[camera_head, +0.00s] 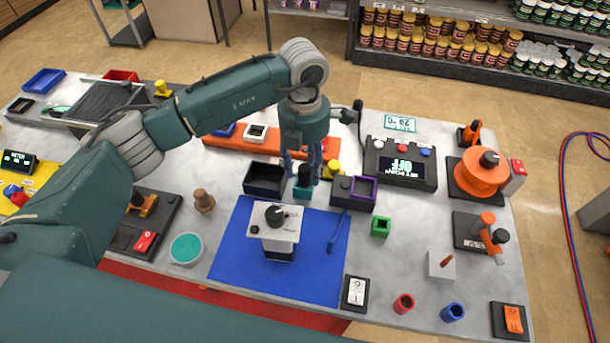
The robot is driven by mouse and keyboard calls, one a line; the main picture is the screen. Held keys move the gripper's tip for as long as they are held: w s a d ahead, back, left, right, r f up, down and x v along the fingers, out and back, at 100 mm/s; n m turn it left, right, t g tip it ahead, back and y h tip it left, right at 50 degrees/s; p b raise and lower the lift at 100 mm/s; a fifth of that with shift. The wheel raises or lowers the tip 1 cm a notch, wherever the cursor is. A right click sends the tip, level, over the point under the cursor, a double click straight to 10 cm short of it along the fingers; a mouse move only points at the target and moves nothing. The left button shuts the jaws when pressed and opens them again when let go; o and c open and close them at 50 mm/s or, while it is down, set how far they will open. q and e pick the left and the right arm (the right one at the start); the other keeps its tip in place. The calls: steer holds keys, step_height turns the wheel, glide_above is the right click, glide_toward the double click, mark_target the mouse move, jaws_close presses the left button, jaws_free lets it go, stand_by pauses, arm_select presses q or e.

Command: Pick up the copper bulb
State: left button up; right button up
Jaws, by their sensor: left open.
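A small brown, copper-coloured piece (204,201) with a rounded, bulb-like shape stands upright on the grey table, left of the blue mat; I take it to be the copper bulb. My left gripper (302,170) points down over the back of the table, to the right of the bulb and apart from it. Its fingers are open. A small teal piece (303,188) shows right below or between the fingertips; I cannot tell whether they touch it. My right gripper is not in view.
A white and grey device with a black knob (278,244) stands on the blue mat (230,262). A dark open box (264,180) and a purple-rimmed box (363,189) flank the gripper. A round teal-topped dish (186,249) sits just in front of the bulb.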

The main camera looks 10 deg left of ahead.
arm_select(q)
steer(key=shift+f, duration=0.7)
jaws_close()
steer(key=shift+r, duration=0.15)
